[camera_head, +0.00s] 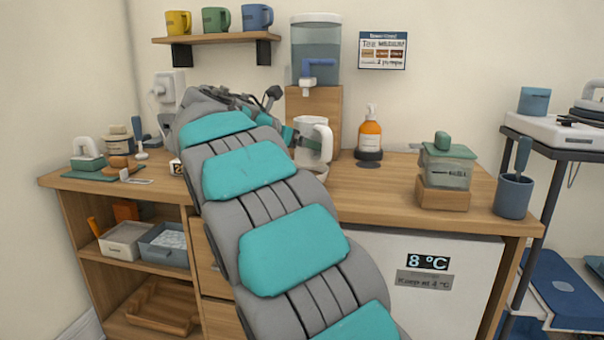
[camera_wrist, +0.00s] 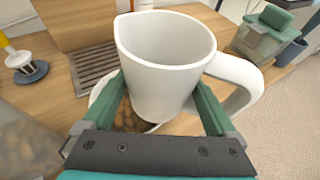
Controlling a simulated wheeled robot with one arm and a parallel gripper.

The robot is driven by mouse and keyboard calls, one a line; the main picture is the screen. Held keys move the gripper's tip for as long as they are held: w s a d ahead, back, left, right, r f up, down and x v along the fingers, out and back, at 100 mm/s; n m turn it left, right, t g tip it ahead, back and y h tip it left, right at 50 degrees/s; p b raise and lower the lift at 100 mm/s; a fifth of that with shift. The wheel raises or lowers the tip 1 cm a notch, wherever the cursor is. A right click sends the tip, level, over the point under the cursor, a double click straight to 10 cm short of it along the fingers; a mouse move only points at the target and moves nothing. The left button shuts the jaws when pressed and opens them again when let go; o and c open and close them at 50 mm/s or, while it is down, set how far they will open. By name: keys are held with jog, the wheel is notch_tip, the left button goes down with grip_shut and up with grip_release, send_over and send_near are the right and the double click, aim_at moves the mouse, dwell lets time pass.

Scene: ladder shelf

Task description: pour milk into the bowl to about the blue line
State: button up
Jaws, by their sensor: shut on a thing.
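A white jug (camera_wrist: 165,75) with a large handle on the right sits between the two green fingers of my gripper (camera_wrist: 157,108), which is shut on it. It looks close to upright in the wrist view. Its inside looks white, and I cannot tell the milk level. The jug also shows in the head view (camera_head: 313,157), just right of my arm. Under the jug in the wrist view is a pale round rim (camera_wrist: 98,92) with brown speckled contents, likely the bowl. The jug and fingers hide most of it. I see no blue line.
A water dispenser (camera_head: 315,60) on a wooden stand is behind the jug. An orange pump bottle (camera_head: 370,135) and a green-lidded glass box (camera_head: 446,168) stand to the right. A slatted tray (camera_wrist: 95,66) lies left of the jug in the wrist view.

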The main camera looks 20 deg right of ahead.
aim_at(300, 129)
jog(key=shift+r, duration=0.2)
notch_tip(300, 129, up, 3)
jog(key=p, duration=0.5)
jog(key=shift+f, duration=0.1)
dwell(0.4)
